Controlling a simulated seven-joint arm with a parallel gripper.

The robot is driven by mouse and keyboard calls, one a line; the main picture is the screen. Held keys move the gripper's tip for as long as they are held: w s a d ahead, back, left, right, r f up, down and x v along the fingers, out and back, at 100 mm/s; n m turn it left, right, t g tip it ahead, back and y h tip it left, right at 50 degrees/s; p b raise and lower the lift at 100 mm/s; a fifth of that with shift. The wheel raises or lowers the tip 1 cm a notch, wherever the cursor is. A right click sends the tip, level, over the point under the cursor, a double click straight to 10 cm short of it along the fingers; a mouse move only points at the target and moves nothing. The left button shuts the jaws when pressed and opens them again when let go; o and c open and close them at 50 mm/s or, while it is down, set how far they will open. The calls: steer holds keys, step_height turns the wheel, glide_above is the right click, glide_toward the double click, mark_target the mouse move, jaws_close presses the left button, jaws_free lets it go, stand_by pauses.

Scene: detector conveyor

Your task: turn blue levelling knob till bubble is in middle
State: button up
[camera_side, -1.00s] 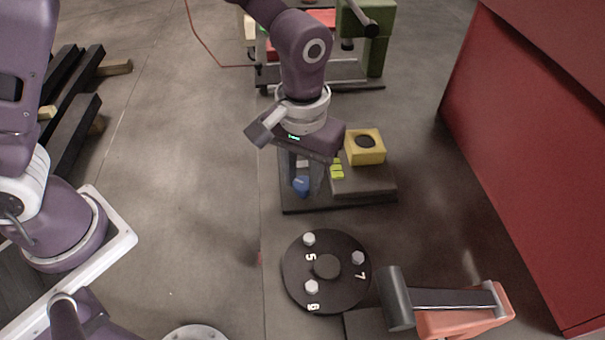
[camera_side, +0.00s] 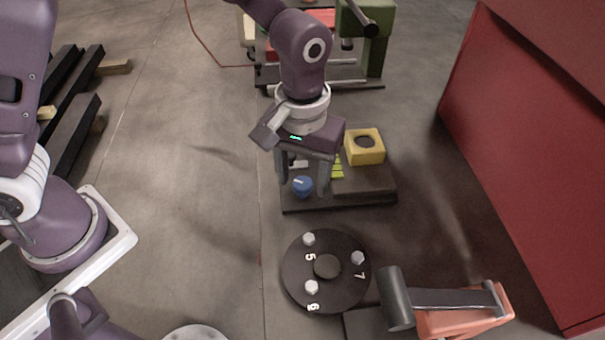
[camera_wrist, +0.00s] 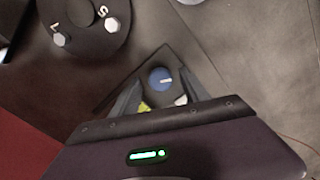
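The blue levelling knob (camera_side: 302,187) stands on the front left of a dark base plate (camera_side: 345,204). It also shows in the wrist view (camera_wrist: 160,79), with a pale mark on its top. My gripper (camera_side: 304,190) points down over the knob. Its fingers are apart, one on each side, and in the wrist view (camera_wrist: 159,86) gaps show between them and the knob. A yellow-green level vial (camera_side: 337,168) sits right of the knob, partly hidden by my gripper. The bubble cannot be made out.
A yellow block with a dark round hole (camera_side: 365,147) stands on the plate. A dark disc with numbered bolts (camera_side: 327,295) lies in front, beside an orange tool with a grey cylinder (camera_side: 460,310). A red cabinet (camera_side: 540,150) is at right.

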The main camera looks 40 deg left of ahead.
mark_target(303, 183)
steer(key=shift+r, duration=0.1)
step_height(303, 183, up, 6)
steer(key=shift+r, duration=0.45)
steer(key=shift+a+r, duration=0.2)
steer(key=shift+r, duration=0.05)
steer(key=s+a+r+m+t+h, duration=0.1)
steer(key=s+a+r+t, duration=0.1)
steer(key=s+a+r, duration=0.55)
steer(key=s+a+r+m+t+y, duration=0.1)
steer(key=s+a+r+m+t, duration=0.1)
steer(key=s+a, duration=0.6)
steer(key=shift+s+a+r+t, duration=0.2)
steer(key=shift+s+a+t, duration=0.1)
steer(key=shift+s+t, duration=0.45)
